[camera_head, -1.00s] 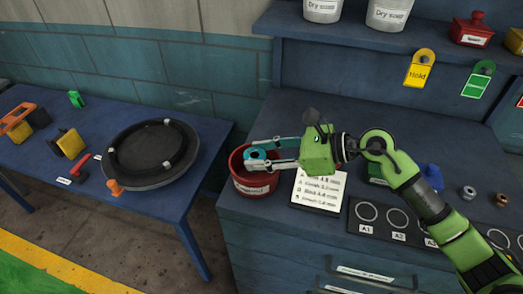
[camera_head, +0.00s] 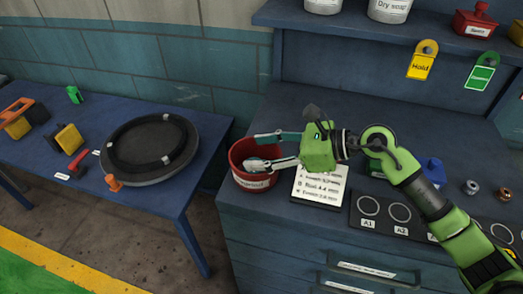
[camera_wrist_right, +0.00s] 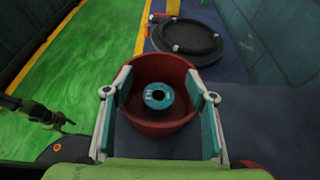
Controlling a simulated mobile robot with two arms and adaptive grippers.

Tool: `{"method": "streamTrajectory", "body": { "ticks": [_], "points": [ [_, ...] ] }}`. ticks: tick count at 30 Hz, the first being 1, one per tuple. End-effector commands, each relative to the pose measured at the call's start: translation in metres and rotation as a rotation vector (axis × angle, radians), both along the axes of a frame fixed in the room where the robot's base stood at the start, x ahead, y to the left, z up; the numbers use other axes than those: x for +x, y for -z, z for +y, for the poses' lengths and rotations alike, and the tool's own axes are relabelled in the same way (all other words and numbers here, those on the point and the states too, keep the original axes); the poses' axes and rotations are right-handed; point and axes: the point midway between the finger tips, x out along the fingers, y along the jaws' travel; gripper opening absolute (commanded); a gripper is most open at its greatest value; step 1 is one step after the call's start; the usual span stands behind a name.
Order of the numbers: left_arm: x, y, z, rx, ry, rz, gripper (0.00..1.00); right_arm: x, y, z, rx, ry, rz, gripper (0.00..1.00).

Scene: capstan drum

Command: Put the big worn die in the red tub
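The big worn die, a teal ring with a dark hole (camera_wrist_right: 158,97), lies inside the red tub (camera_wrist_right: 135,75) in the right wrist view. In the head view the red tub (camera_head: 238,154) stands at the left end of the blue bench, and the die is hidden. My right gripper (camera_head: 252,151) is open over the tub mouth. In the right wrist view its spread fingers (camera_wrist_right: 159,94) stand on either side of the die, apart from it. My left gripper (camera_wrist_right: 55,117) seems to show small and dark at the left of that view, its opening unclear.
A note card (camera_head: 320,184) and a board with marked rings (camera_head: 383,211) lie on the bench (camera_head: 290,115) right of the tub. A black round drum (camera_head: 150,147) sits on the lower table (camera_head: 60,112) at left. Hold and green tags hang at the back.

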Motion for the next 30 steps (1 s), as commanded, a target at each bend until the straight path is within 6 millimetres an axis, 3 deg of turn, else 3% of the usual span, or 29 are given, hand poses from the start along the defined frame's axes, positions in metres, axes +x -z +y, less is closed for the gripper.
{"method": "streamTrajectory", "body": {
  "ticks": [6, 13, 15, 22, 30],
  "points": [
    [0.0, -0.002, 0.0, 0.0, 0.0, 0.001, 0.4, 0.0, -0.002, 0.0, 0.0, 0.0, 0.0, 0.52],
    [-0.001, -0.017, 0.0, 0.0, 0.0, 0.001, 0.4, 0.0, -0.016, -0.003, -0.001, 0.001, -0.002, 0.52],
    [-0.001, -0.002, 0.0, 0.0, 0.0, 0.001, 0.4, -0.005, -0.015, -0.02, -0.004, 0.004, -0.004, 0.52],
    [-0.002, 0.017, 0.001, 0.001, 0.0, 0.002, 0.4, -0.02, -0.035, -0.068, -0.005, 0.004, -0.002, 0.52],
    [-0.002, 0.029, 0.001, 0.001, 0.001, 0.002, 0.4, -0.032, -0.053, -0.101, -0.001, 0.002, 0.0, 0.52]
  ]
}}
